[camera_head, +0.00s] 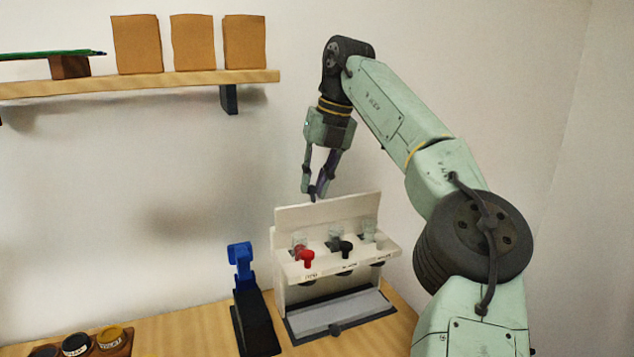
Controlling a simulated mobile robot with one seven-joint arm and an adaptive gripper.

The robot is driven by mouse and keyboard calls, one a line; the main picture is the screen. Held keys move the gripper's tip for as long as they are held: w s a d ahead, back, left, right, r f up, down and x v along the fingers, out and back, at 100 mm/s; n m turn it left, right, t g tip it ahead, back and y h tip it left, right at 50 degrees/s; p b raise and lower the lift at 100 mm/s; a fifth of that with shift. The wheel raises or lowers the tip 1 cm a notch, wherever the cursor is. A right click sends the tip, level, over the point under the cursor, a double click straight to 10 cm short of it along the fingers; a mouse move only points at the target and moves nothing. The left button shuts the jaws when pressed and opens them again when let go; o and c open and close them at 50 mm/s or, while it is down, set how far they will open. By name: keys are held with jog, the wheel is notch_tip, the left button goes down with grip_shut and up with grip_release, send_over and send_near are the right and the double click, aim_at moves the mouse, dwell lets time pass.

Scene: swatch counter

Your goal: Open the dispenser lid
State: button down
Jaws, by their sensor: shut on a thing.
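The dispenser (290,293) is a white unit on the wooden counter with a red tap (306,257), a black tap (345,249) and a pale tap at the right. Clear cups or jars show in its top behind the taps. Its lid (345,209) is a flat white panel standing nearly upright along the back, so the top is uncovered. My gripper (316,194) points down at the lid's upper edge, left of its middle, with its fingertips shut on that edge. The exact contact is small and hard to make out.
A blue and black stand (257,325) is close to the dispenser's left. A wooden holder with several labelled round pots (76,345) lies at the lower left. A wall shelf (190,80) holds brown boxes at the upper left. A grey tray (335,311) lies below the taps.

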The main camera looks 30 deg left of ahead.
jog(key=shift+w+a, duration=0.1)
dwell(0.6)
jog(key=c, duration=1.8)
grip_release()
